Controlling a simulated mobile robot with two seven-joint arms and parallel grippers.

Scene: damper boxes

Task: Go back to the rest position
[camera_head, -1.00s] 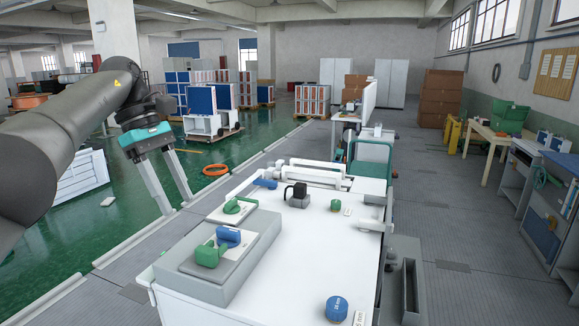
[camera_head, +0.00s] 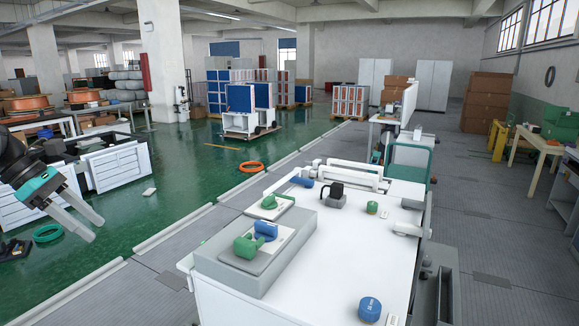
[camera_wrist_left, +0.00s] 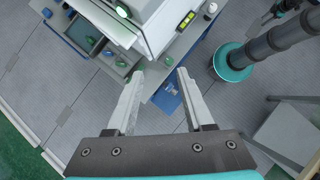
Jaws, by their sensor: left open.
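My left gripper (camera_head: 95,228) is at the left edge of the head view, well left of the white workbench. Its two fingers are apart with nothing between them. The left wrist view also shows the gripper (camera_wrist_left: 158,78) open and empty, with grey floor and a blue panel beyond the fingers. My right gripper is not in view.
The white workbench (camera_head: 330,240) holds a grey tray (camera_head: 225,268) with green and blue handled parts, a black part (camera_head: 335,190) and a blue cylinder (camera_head: 369,309). White crates (camera_head: 115,165) stand behind the left gripper. Green floor between them and the bench is mostly clear.

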